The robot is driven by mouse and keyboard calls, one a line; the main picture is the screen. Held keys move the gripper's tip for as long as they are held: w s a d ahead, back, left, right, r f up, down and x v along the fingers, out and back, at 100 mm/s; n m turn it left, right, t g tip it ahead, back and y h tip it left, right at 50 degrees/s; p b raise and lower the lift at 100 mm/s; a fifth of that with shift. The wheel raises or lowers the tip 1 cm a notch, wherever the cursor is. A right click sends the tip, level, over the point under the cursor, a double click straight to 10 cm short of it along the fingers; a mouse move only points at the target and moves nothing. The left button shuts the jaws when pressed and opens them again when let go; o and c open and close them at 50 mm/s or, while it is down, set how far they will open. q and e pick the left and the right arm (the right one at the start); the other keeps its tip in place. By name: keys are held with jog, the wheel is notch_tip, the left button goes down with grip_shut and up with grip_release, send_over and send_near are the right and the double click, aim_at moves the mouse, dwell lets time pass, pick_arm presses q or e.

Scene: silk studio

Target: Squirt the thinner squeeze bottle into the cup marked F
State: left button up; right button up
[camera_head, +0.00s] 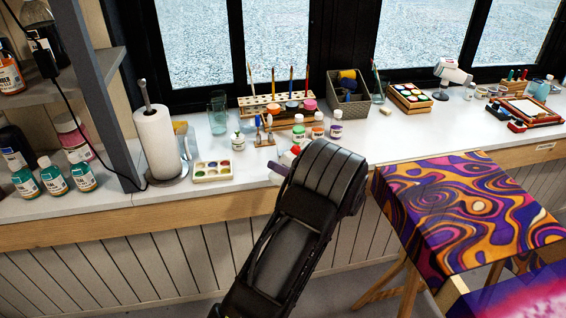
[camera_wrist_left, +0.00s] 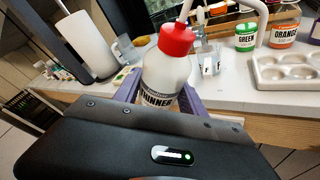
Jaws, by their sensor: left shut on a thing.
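The thinner squeeze bottle (camera_wrist_left: 165,78) is white with a red cap and a dark THINNER label. My left gripper (camera_wrist_left: 158,95) is shut on it, a purple finger on each side, and holds it slightly tilted in the left wrist view. In the head view only its red cap (camera_head: 295,149) shows past my arm, by the counter's front edge. A small clear cup marked F (camera_wrist_left: 208,64) stands behind and right of the bottle in the left wrist view, partly crossed by the white spout. In the head view I cannot make out the cup. My right gripper is out of view.
A paint palette (camera_head: 212,171), a paper towel roll (camera_head: 157,140) and a green paint jar (camera_head: 299,130) stand on the counter. An empty muffin-style palette (camera_wrist_left: 290,66) is at right in the wrist view. A swirl-patterned cloth (camera_head: 470,205) covers a stand at right.

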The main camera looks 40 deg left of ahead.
pick_arm(q)
jog(key=s+d+m+t+h, duration=0.1)
jog(key=s+d+m+t, duration=0.1)
jog(key=d, duration=0.9)
jog(key=s+d+f+m+t+h, duration=0.1)
jog(key=s+d+m+t, duration=0.1)
jog(key=d, duration=0.9)
jog(key=s+d+m+t+h, duration=0.1)
jog(key=d+t, duration=0.3)
jog(key=d, duration=0.7)
jog(key=shift+s+d+f+m, duration=0.35)
jog(key=shift+s+d+m, duration=0.05)
jog(key=shift+s+m, duration=0.4)
